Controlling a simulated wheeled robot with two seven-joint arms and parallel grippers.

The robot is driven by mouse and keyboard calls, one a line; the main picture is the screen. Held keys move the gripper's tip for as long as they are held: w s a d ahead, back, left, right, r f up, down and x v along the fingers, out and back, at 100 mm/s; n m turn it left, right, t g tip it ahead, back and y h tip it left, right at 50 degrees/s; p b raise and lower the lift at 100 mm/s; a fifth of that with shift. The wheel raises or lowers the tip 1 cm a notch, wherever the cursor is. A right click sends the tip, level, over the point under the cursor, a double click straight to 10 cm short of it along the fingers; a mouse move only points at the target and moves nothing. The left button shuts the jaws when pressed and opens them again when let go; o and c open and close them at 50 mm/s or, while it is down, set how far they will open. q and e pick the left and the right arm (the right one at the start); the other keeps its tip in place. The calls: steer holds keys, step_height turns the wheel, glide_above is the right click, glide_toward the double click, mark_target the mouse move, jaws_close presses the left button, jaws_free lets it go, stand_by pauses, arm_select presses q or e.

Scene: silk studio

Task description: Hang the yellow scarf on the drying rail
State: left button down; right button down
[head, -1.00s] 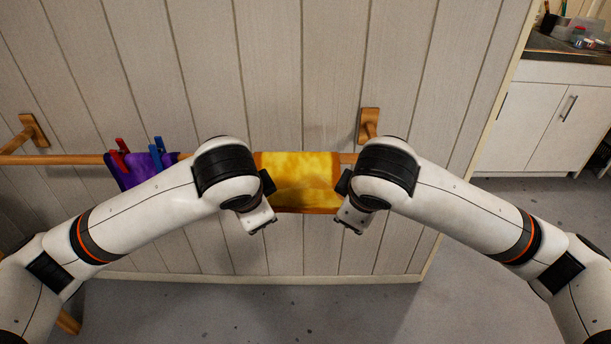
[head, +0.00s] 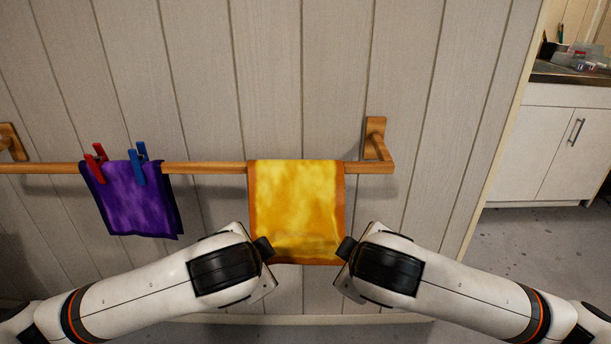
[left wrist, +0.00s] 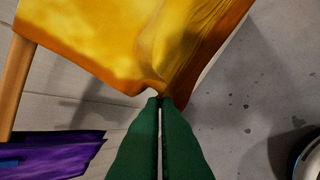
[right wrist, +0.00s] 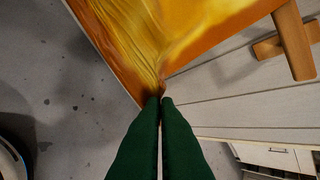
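The yellow scarf (head: 297,200), with an orange border, lies over the wooden drying rail (head: 215,168) near its right end and hangs down in front. My left gripper (left wrist: 159,101) has its green fingers shut on a lower corner of the scarf, which bunches at the fingertips. My right gripper (right wrist: 160,100) is shut on the other lower corner in the same way. In the head view both fingertips are hidden behind my wrists. How far the scarf hangs behind the rail is hidden.
A purple cloth (head: 132,205) hangs on the rail to the left, with a red clip (head: 96,156) and a blue clip (head: 139,163) on it. The right wall bracket (head: 375,138) stands close to the scarf. A white cabinet (head: 545,145) is at the far right.

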arm_select(q)
steer(key=shift+a+f, duration=0.1)
arm_select(e)
steer(key=shift+d+f, duration=0.1)
arm_select(q)
steer(key=c, duration=1.4)
jaws_free()
arm_select(e)
steer(key=c, duration=1.4)
jaws_free()
arm_select(q)
steer(key=shift+s, duration=0.15)
arm_select(e)
steer(key=shift+s, duration=0.15)
